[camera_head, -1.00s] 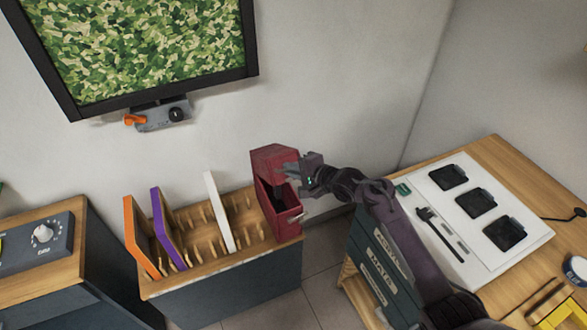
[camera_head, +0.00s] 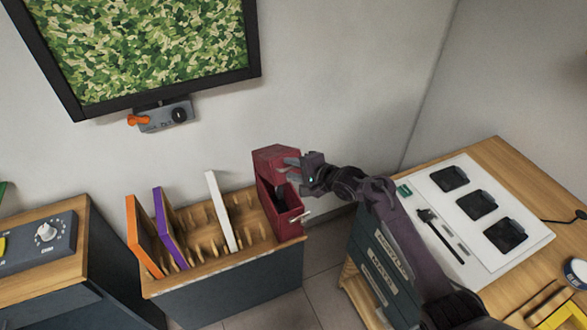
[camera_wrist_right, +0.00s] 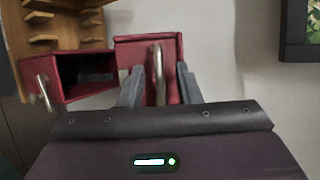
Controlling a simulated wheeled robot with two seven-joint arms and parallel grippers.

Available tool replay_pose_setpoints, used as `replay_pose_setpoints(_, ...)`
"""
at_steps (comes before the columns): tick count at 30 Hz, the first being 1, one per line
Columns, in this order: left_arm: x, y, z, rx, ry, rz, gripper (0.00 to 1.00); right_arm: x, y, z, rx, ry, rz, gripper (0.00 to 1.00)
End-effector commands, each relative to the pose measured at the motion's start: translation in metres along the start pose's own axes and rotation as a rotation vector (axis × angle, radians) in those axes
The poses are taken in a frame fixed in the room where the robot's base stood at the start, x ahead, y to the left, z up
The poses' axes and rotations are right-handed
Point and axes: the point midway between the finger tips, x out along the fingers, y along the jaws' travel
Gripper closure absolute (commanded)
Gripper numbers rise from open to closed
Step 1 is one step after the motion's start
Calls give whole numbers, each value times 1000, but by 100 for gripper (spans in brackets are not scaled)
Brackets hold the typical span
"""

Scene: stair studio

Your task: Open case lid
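A dark red case (camera_head: 287,223) stands at the right end of the wooden rack, with a dark opening visible in its side. It also shows in the right wrist view (camera_wrist_right: 85,66), with a metal handle at its left end. A red panel (camera_wrist_right: 130,51), apparently the lid part, lies straight ahead in that view and carries an upright metal handle (camera_wrist_right: 157,75). My right gripper (camera_head: 287,163) is at the upper part of the case. Its fingers (camera_wrist_right: 160,88) stand apart on either side of the upright handle, with gaps showing. My left gripper is not in view.
The rack (camera_head: 205,268) also holds orange, purple and white panels. A desk (camera_head: 490,150) with a white board and black trays is at the right. A control box (camera_head: 40,242) is at the left. A framed screen (camera_head: 150,50) hangs on the wall behind.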

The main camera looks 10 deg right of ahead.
Motion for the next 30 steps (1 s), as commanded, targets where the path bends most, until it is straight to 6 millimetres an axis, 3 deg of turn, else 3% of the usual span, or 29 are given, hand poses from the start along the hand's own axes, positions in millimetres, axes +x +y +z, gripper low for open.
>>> replay_pose_setpoints(5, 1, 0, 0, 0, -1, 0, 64, -12, 2, 0, 2, 1, 0, 69)
replay_pose_setpoints(18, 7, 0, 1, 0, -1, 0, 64, -72, 1, 0, 0, 1, -1, 69)
replay_pose_setpoints(28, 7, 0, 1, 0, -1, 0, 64, -78, 0, 0, 0, 0, 0, 69)
replay_pose_setpoints(30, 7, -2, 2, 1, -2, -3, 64, -78, 1, 0, -1, 0, 1, 76)
